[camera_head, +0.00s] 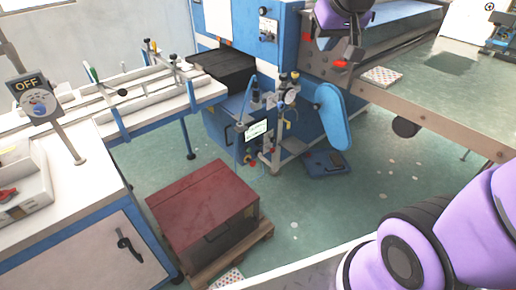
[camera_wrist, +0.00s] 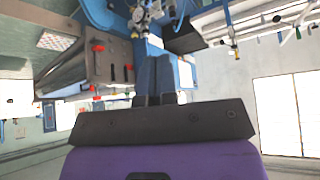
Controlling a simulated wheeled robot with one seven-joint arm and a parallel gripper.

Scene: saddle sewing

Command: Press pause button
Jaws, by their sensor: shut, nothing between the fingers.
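My gripper (camera_head: 352,58) hangs at the top of the head view, in front of the blue machine and the long table. In the wrist view its two dark fingers (camera_wrist: 163,75) are together with nothing between them. Red buttons or knobs (camera_wrist: 98,48) show on the grey end of a machine part in the wrist view, apart from the fingers. A small red part (camera_head: 340,64) shows just below my gripper in the head view. A control panel (camera_head: 268,26) is on the blue machine. I cannot tell which control is the pause button.
A post-mounted box marked OFF (camera_head: 36,98) stands at the left on a white-topped bench (camera_head: 72,185). A dark red box (camera_head: 203,212) sits on a wooden pallet on the green floor. A long table (camera_head: 450,75) extends right. Floor between machine and red box is partly open.

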